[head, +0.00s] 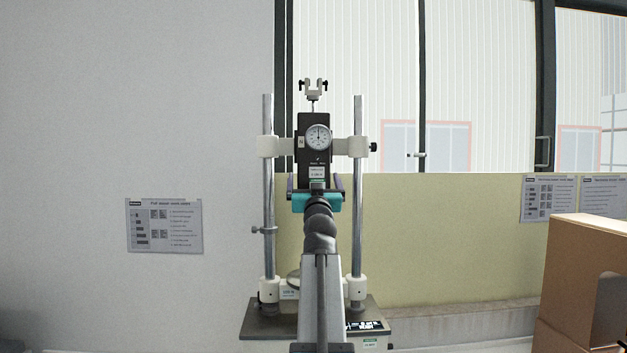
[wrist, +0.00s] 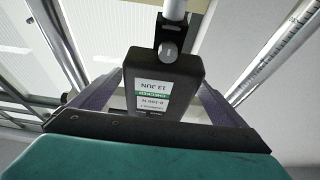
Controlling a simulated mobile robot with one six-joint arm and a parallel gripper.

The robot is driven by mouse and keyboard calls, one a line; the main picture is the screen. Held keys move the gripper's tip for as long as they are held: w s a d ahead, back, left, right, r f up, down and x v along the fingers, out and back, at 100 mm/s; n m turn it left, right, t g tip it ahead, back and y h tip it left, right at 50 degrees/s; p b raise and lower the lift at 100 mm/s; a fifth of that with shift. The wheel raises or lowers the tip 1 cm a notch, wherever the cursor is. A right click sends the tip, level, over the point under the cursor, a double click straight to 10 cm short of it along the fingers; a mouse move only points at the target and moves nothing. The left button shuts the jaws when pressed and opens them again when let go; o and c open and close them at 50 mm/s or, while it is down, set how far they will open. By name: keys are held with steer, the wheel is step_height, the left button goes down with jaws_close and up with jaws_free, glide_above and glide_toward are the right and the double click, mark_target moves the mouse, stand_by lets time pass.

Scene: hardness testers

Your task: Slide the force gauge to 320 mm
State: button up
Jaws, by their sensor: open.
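The force gauge (head: 314,150) is a black upright body with a round white dial (head: 318,137). It is carried on a white crossbar (head: 349,146) between two steel columns, well above the base. My gripper (head: 316,183) is at the gauge's lower end, with its teal body just below. A gap seems to show beside each finger; contact cannot be told. No height scale is readable. My arm hides part of the stand.
The stand's base (head: 268,322) has a small lit display (head: 365,325) at its front right. A collar with a knob (head: 262,230) sits on the left column. Cardboard boxes (head: 575,270) stand at the right. A wall is behind at left.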

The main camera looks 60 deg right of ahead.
steer(key=c, duration=1.5)
step_height(320, 180, down, 6)
steer(key=b, duration=0.6)
steer(key=shift+d+r+b, duration=0.1)
steer(key=shift+r+b, duration=0.1)
steer(key=shift+b, duration=0.2)
steer(key=o, duration=1.5)
